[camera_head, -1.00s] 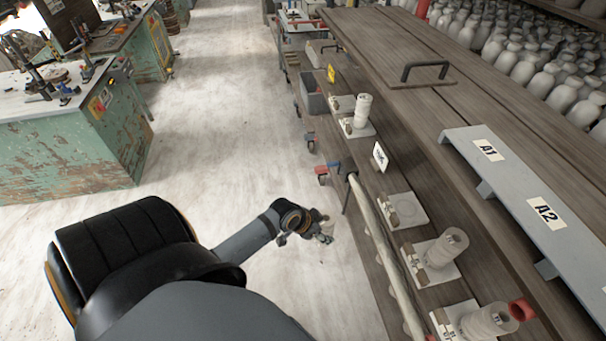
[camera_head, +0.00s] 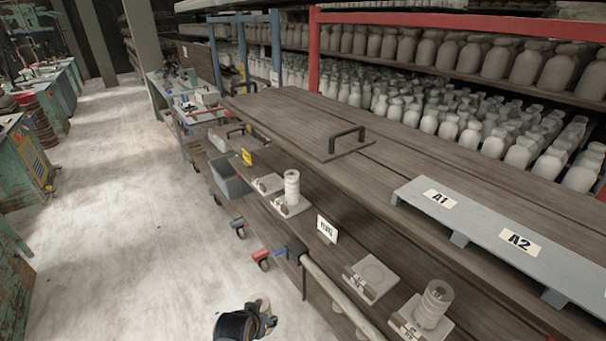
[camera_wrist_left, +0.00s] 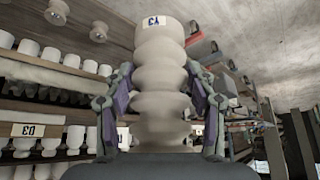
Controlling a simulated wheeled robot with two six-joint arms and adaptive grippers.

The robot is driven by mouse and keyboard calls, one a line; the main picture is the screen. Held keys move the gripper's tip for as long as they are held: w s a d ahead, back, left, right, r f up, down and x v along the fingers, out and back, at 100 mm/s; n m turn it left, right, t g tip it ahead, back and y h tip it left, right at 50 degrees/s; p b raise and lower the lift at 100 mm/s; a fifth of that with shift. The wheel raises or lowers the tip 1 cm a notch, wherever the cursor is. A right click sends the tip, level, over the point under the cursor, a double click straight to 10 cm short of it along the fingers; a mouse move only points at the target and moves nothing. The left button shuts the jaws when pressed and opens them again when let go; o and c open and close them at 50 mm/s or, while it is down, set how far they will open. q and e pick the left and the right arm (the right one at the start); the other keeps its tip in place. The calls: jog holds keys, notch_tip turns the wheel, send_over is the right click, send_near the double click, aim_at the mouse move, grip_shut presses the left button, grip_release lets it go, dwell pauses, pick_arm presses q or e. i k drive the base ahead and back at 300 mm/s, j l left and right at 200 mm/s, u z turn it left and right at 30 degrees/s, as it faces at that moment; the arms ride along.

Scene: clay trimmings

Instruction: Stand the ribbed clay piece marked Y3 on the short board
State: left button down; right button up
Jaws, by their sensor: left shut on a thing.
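The ribbed clay piece marked Y3 (camera_wrist_left: 160,75) fills the middle of the left wrist view, pale and stacked in rounded ribs, its mark at the top of the picture. My left gripper (camera_wrist_left: 160,105) is shut on it, one finger on each side. In the head view my left gripper (camera_head: 264,318) is at the bottom edge, over the floor left of the bench; the piece is hard to make out there. A grey raised board (camera_head: 480,228) marked A1 and A2 lies on the bench top, its right end cut off. I cannot tell whether it is the short board. My right gripper is out of view.
Ribbed pieces stand on small square plates (camera_head: 295,208) along the lower ledge; one plate (camera_head: 362,286) has no piece. A pale rail (camera_head: 340,293) runs along the bench front. A handled panel (camera_head: 335,150) lies on the bench top. Bottles crowd the shelves behind.

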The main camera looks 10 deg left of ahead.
aim_at(244, 143)
jog(key=i+j+u, duration=0.4)
jog(key=j, duration=0.15)
jog(key=i+j+u, duration=0.75)
jog(key=i, duration=0.3)
jog(key=i+u, duration=0.35)
jog(key=i, duration=0.2)
jog(key=i+z, duration=0.4)
jog(key=i+j+z, duration=0.2)
jog(key=i+z, duration=0.25)
jog(key=i+j+z, duration=0.4)
jog(key=i+z, duration=0.2)
jog(key=z, duration=0.2)
jog(key=i+z, duration=0.2)
jog(key=z, duration=0.2)
jog(key=i+j+z, duration=0.15)
jog(key=z, duration=0.25)
jog(key=i+j+z, duration=0.15)
jog(key=z, duration=0.25)
jog(key=j, duration=0.05)
